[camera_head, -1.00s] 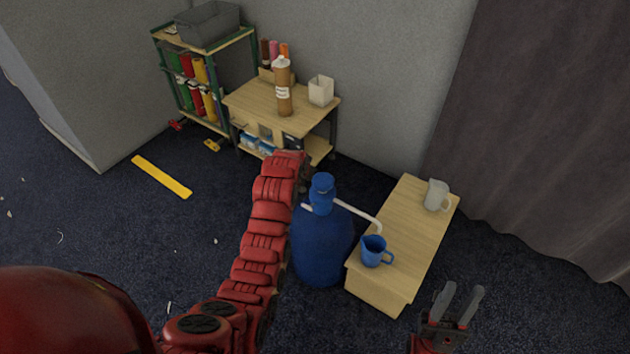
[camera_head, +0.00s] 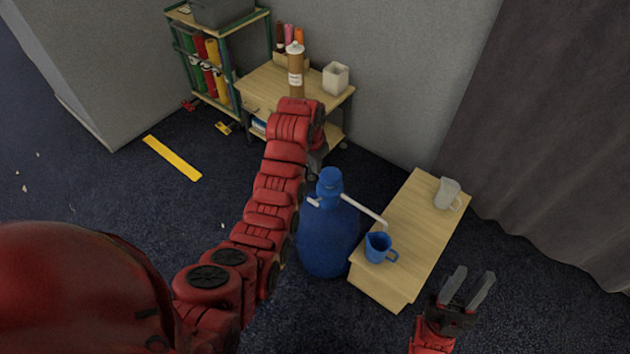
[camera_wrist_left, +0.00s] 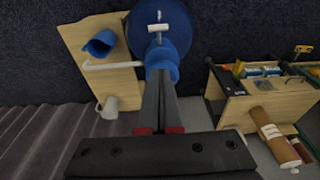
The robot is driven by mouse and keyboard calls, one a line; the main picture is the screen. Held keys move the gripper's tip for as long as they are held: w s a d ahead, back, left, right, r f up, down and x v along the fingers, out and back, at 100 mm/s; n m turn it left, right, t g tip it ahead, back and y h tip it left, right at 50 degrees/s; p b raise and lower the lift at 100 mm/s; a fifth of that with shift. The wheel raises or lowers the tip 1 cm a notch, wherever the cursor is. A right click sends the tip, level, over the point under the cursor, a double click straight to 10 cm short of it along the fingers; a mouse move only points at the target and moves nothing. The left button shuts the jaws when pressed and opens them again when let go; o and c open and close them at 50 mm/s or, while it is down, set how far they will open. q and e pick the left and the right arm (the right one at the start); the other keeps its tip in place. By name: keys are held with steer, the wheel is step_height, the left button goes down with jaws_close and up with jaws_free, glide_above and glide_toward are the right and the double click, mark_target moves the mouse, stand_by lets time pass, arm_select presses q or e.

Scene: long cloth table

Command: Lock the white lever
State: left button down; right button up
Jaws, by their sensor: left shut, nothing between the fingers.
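A large blue bottle (camera_head: 327,243) stands on the floor with a blue pump head (camera_head: 329,183) on top. A long white spout (camera_head: 363,209) reaches right from the pump over the bench. A short white lever (camera_head: 314,202) shows at the pump's left; the left wrist view shows a white T-shaped piece (camera_wrist_left: 158,28) on the bottle's near side. My left gripper (camera_head: 318,163) is partly hidden by its arm, just behind the pump head. Its fingers (camera_wrist_left: 160,85) are shut and empty, close to the pump head; contact cannot be told. My right gripper (camera_head: 473,285) is open and empty at lower right.
A low wooden bench (camera_head: 420,235) right of the bottle holds a blue jug (camera_head: 378,248) and a pale jug (camera_head: 447,193). A wooden cart (camera_head: 262,88) with a brown bottle (camera_head: 296,72) stands behind my left arm. Open carpet (camera_head: 110,200) lies at left.

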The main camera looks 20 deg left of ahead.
arm_select(q)
glide_above(317, 200)
steer(key=w, duration=0.1)
step_height(317, 200, down, 9)
steer(key=shift+d+f, duration=0.1)
steer(key=s+f, duration=0.1)
steer(key=f, duration=0.1)
steer(key=shift+s+a+f+p, duration=0.3)
steer(key=shift+s+a, duration=0.05)
steer(key=shift+s, duration=0.05)
steer(key=shift+s+f, duration=0.15)
steer(key=shift+f, duration=0.1)
steer(key=shift+s+a+f+t, duration=0.1)
steer(key=shift+s+f+t, duration=0.1)
steer(key=shift+t, duration=0.1)
